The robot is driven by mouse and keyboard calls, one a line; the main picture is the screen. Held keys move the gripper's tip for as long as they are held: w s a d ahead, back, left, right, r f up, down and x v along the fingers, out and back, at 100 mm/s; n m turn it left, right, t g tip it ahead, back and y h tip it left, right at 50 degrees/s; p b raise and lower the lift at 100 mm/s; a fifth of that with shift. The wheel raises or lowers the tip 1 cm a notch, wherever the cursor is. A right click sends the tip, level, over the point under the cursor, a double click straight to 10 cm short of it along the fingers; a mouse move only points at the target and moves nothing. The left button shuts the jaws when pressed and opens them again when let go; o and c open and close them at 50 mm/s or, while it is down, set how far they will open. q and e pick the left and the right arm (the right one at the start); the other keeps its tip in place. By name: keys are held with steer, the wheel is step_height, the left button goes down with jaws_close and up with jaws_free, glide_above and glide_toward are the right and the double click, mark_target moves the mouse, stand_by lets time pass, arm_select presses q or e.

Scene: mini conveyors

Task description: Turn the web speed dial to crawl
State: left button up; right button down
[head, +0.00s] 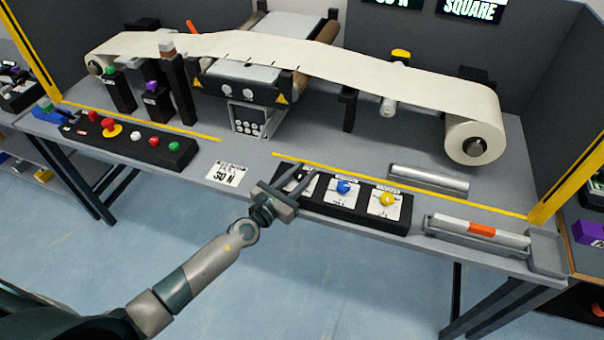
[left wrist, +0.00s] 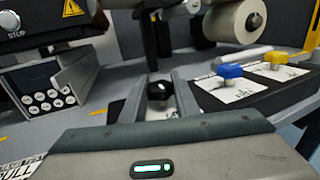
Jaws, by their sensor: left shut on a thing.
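A black dial panel (head: 350,210) lies at the front of the bench in the head view, with three dials in a row on white cards. My left gripper (head: 299,179) reaches over its left end, with its fingers on both sides of the leftmost dial. That is a black dial (left wrist: 158,91) with a white mark on top, seen between the fingers in the left wrist view. My left gripper is shut on it. The blue dial (head: 344,188) and the yellow dial (head: 387,199) stand free to its right. The dial labels are too small to read. My right gripper is not in view.
A button box (head: 125,140) with a red stop button stands on the left. A paper web runs above to a roll (head: 472,138). A silver roller (head: 430,179) lies behind the panel, another with an orange band (head: 481,230) to the right. A printed card (head: 227,174) lies left of my gripper.

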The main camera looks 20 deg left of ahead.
arm_select(q)
steer(key=n+y+p, duration=0.1)
steer(key=y+p, duration=0.1)
steer(key=p, duration=0.1)
steer(key=shift+r+n+t, duration=0.15)
steer(key=shift+n+t, duration=0.15)
steer(key=n+y+p, duration=0.2)
steer(key=y, duration=0.1)
steer(key=shift+y, duration=0.3)
steer(key=shift+c, duration=0.2)
steer(key=shift+o, duration=0.2)
steer(key=shift+n+y, duration=0.5)
steer(key=shift+y, duration=0.3)
steer(key=shift+f+n+y, duration=0.25)
steer(key=shift+n+y, duration=0.55)
steer(key=shift+y, duration=0.4)
steer(key=shift+a+n+g+y+b, duration=0.1)
steer(key=shift+n+g+y+b, duration=0.5)
steer(key=shift+n+y, duration=0.8)
steer(key=shift+y, duration=0.6)
